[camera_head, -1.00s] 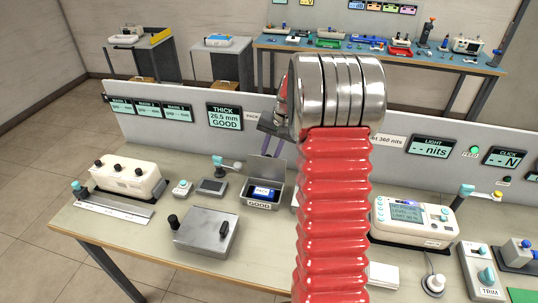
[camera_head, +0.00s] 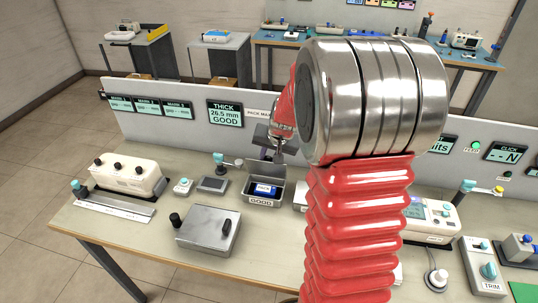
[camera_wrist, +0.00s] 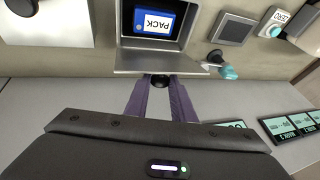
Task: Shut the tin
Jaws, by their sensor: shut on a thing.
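The tin (camera_head: 264,202) is a small grey box marked GOOD, standing on the bench in the head view. Its hinged lid (camera_wrist: 140,61) stands open, raised at the back edge. A blue pack (camera_wrist: 153,20) marked PACK lies inside the tin. My gripper (camera_wrist: 162,84) is behind the lid, its two purple fingers closed around a dark round knob (camera_wrist: 160,80) on the lid's back face. In the head view my arm covers part of the bench to the right of the tin.
A grey plate with dark knobs (camera_head: 208,230) lies in front and left of the tin. A small grey screen unit (camera_head: 212,184) stands left of it. A low partition with display panels (camera_head: 225,113) runs behind. Bare bench lies in front of the tin.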

